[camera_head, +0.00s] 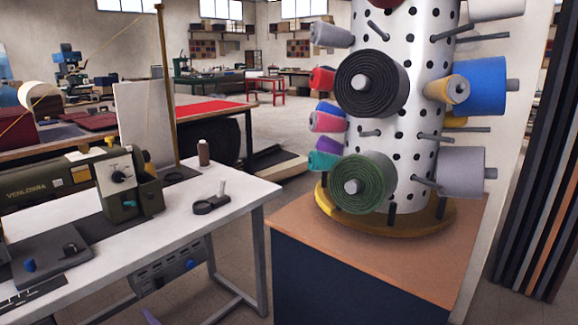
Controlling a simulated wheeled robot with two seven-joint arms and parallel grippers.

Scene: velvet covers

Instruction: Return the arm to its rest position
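Neither of my arms nor grippers shows in the head view. A white perforated column (412,130) with several pegs stands upright on a round wooden base (440,222). Rolls sit on its pegs: a black roll (385,85), a green roll (370,183), a blue roll (480,86), a grey roll (462,172) and a tan roll (440,90). Smaller red, pink, teal and purple rolls sit on its left side. Some pegs are bare.
The column stands on a brown-topped cabinet (345,260). At left, a white table (225,212) holds a green sewing machine (128,180), a thread spool (203,152) and a small black stand (210,204). Dark boards (535,170) lean at the right. Floor shows between table and cabinet.

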